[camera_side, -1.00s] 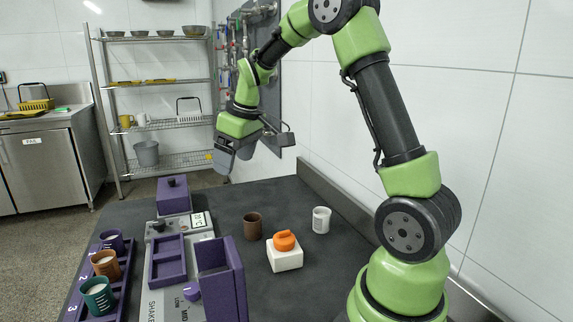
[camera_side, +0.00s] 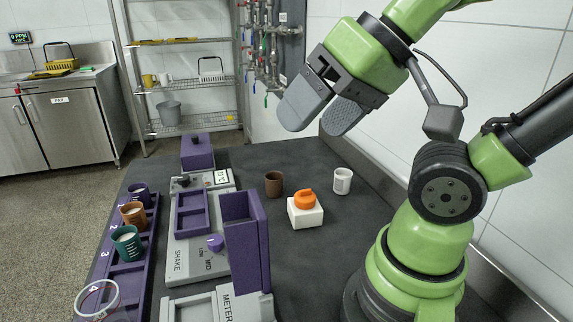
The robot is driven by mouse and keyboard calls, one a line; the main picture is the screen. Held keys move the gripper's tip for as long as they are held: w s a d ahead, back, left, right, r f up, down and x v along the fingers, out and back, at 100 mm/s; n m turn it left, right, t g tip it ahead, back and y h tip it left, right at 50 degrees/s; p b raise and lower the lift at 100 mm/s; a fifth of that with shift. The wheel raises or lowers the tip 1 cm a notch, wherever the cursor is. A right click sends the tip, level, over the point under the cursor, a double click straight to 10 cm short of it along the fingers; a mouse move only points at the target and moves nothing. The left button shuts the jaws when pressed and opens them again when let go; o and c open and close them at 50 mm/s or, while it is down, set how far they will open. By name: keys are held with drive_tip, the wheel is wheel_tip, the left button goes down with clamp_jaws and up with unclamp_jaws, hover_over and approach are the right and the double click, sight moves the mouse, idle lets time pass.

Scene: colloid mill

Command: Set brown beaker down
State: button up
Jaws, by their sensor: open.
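The brown beaker (camera_side: 274,184) stands upright on the dark table, left of and behind a white block with an orange knob. My gripper (camera_side: 318,118) is open and empty. It hangs in the air above the table, above and to the right of the brown beaker, and is apart from it. Its two grey fingers are spread and point down to the left.
The white block with the orange knob (camera_side: 305,211) and a white beaker (camera_side: 342,181) stand near the brown beaker. A purple upright holder (camera_side: 245,240) and a shaker (camera_side: 199,257) are to the left. A purple rack (camera_side: 128,278) holds several cups.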

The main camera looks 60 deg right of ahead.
drive_tip(key=n+g+h, duration=0.2)
drive_tip(key=n+g, duration=0.3)
drive_tip(key=n, duration=0.1)
hover_over(273, 184)
drive_tip(key=d, duration=0.2)
wheel_tip(273, 184, down, 20)
drive_tip(key=shift+g, duration=0.3)
wheel_tip(273, 184, down, 5)
drive_tip(key=shift+d+r, duration=0.1)
drive_tip(key=shift+d, duration=0.05)
drive_tip(key=f, duration=0.2)
drive_tip(key=w+f, duration=0.1)
drive_tip(key=f, duration=0.2)
drive_tip(key=shift+w+f, duration=0.1)
drive_tip(key=shift+f, duration=0.2)
